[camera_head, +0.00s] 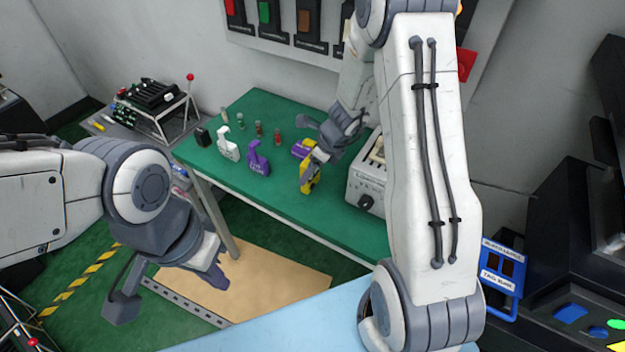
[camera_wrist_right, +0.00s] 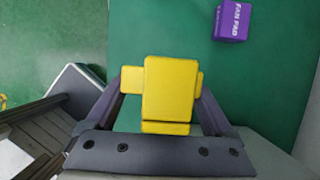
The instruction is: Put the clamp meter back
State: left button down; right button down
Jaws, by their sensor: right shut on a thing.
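The clamp meter, as I take it, is the yellow and dark body (camera_head: 309,179) over the green table (camera_head: 345,228). My right gripper (camera_head: 316,152) is shut on it. In the right wrist view its yellow block (camera_wrist_right: 171,90) sits between the two fingers of my right gripper (camera_wrist_right: 168,100). I cannot tell whether it touches the table. Its lower side is hidden in the wrist view. My left gripper (camera_head: 172,284) is open and empty, low at the left, away from the table.
A purple tool (camera_head: 258,159) and a white tool (camera_head: 228,145) stand left of the clamp meter. A labelled purple block (camera_wrist_right: 231,20) shows in the wrist view. Small vials (camera_head: 258,129) stand behind. A grey instrument box (camera_head: 366,187) is to the right. The table's front strip is clear.

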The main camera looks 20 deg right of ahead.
aim_at(314, 174)
notch_tip(314, 174, down, 3)
jog(key=shift+b, duration=0.5)
jog(key=shift+f, duration=0.15)
grip_release()
